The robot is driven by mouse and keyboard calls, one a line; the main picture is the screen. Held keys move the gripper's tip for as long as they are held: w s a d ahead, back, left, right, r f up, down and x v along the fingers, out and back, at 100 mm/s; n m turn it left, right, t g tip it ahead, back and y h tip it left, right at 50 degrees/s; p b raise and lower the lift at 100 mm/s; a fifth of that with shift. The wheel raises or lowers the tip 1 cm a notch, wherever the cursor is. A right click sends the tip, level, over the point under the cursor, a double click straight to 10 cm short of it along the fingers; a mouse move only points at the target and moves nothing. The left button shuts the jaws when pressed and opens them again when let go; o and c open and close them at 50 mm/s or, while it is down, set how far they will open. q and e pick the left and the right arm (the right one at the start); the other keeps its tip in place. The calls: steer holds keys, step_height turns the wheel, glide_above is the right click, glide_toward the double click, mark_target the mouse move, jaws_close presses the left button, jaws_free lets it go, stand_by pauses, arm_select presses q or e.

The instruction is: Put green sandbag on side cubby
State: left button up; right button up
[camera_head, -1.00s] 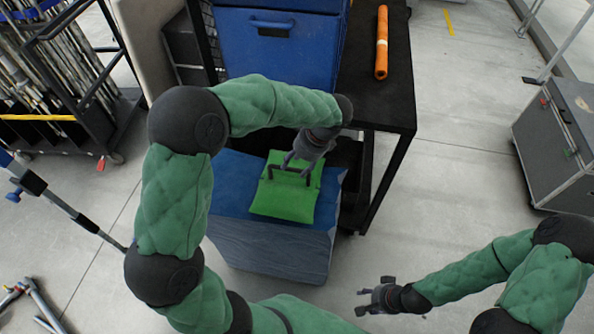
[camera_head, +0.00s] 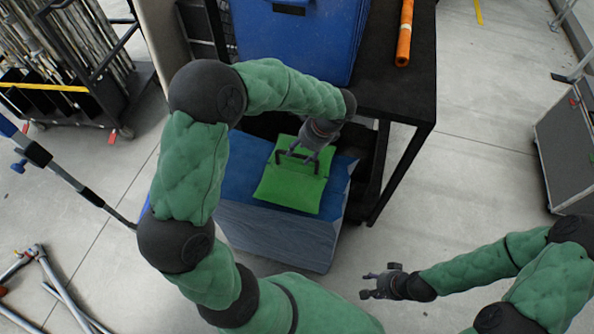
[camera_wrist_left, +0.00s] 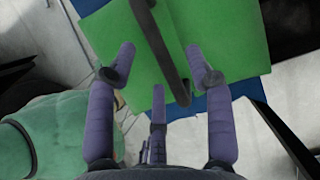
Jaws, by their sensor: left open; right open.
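The green sandbag (camera_head: 290,190) lies flat on top of a blue box (camera_head: 275,228), with its dark handle (camera_head: 297,157) standing up. My left gripper (camera_head: 308,150) is right over the sandbag at the handle. In the left wrist view the open fingers (camera_wrist_left: 166,72) point at the green sandbag (camera_wrist_left: 225,35), and the dark handle (camera_wrist_left: 158,45) runs between them. I cannot tell whether they touch it. My right gripper (camera_head: 376,284) is open and empty over the floor at the lower right. The side cubby cannot be made out for certain.
A black cart (camera_head: 425,95) stands behind the box, bearing a large blue case (camera_head: 290,45) and an orange roll (camera_head: 405,35). A rack of poles (camera_head: 70,104) is at the left. A grey case (camera_head: 570,150) is at the right. Floor between is clear.

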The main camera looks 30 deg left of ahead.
mark_target(297, 156)
arm_select(q)
steer(key=shift+b+x, duration=0.45)
steer(key=shift+x, duration=1.45)
steer(key=shift+s+f, duration=0.1)
steer(key=shift+f, duration=0.1)
jaws_close()
steer(key=shift+a+r, duration=0.1)
steer(key=shift+r, duration=0.05)
